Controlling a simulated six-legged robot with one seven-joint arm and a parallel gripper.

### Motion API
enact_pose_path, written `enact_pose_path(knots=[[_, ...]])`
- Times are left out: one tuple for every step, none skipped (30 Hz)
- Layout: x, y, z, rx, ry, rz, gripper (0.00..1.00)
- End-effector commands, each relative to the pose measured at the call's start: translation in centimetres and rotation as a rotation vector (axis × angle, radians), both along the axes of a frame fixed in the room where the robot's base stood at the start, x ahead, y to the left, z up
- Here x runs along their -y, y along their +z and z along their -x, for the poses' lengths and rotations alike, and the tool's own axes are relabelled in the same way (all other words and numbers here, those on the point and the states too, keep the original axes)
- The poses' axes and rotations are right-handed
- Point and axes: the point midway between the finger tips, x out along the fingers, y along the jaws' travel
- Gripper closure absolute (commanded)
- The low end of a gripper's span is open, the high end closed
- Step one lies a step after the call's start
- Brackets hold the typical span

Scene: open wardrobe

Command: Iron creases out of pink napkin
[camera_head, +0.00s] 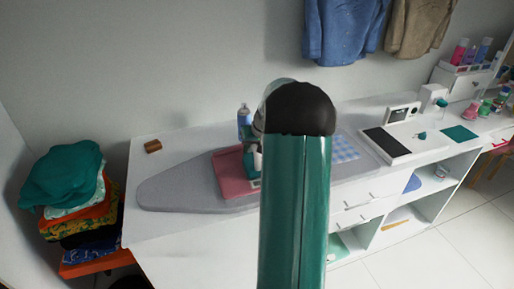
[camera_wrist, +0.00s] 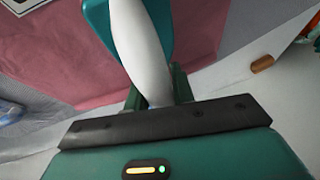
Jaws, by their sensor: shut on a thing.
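The pink napkin (camera_head: 229,177) lies on the grey ironing board (camera_head: 180,191), partly hidden by my arm in the head view. In the wrist view the napkin (camera_wrist: 60,62) spreads behind and beside the iron. The iron has a white handle (camera_wrist: 141,45) and a teal body (camera_wrist: 160,18). My gripper (camera_wrist: 157,88) is shut on the handle. In the head view only a slice of the teal and white iron (camera_head: 249,160) shows beside my arm, over the napkin. I cannot tell whether its underside touches the cloth.
A blue bottle (camera_head: 244,120) stands behind the board, and a brown block (camera_head: 153,146) lies at the back left. A blue checked cloth (camera_head: 345,147) lies right of my arm. Folded clothes (camera_head: 70,195) are stacked at the left. The white tabletop (camera_head: 185,235) is clear in front.

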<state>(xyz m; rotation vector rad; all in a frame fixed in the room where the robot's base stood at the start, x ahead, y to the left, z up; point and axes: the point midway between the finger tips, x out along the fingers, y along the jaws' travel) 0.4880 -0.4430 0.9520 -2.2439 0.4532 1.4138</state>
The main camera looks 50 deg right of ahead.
Motion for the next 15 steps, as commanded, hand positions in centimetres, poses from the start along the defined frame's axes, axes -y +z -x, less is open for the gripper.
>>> enact_pose_path(knots=[[-0.2,0.1,-0.3,0.002,0.001,0.001,0.98],[-0.3,0.1,-0.4,0.002,0.001,0.001,0.98],[-0.4,0.1,-0.6,0.002,0.001,0.002,0.98],[-0.5,0.1,-0.7,0.002,0.002,0.002,0.98],[-0.6,0.1,-0.8,0.002,0.002,0.002,0.98],[-0.8,0.1,-0.9,0.002,0.002,0.002,0.98],[-0.9,0.1,-1.1,0.002,0.002,0.002,0.98],[-0.9,0.1,-1.2,0.002,0.001,0.002,0.98],[-1.1,0.1,-1.4,0.002,0.001,0.002,0.98],[-1.2,0.1,-1.5,0.002,0.001,0.002,0.98],[-1.2,0.3,-1.5,0.002,0.001,0.002,0.98],[-1.3,0.5,-1.6,0.002,0.001,0.002,0.98],[-1.3,1.0,-1.6,0.004,0.002,0.005,0.98],[-1.4,1.9,-1.7,0.004,0.003,0.006,0.98],[-1.4,2.3,-1.6,0.003,0.003,0.005,0.98]])
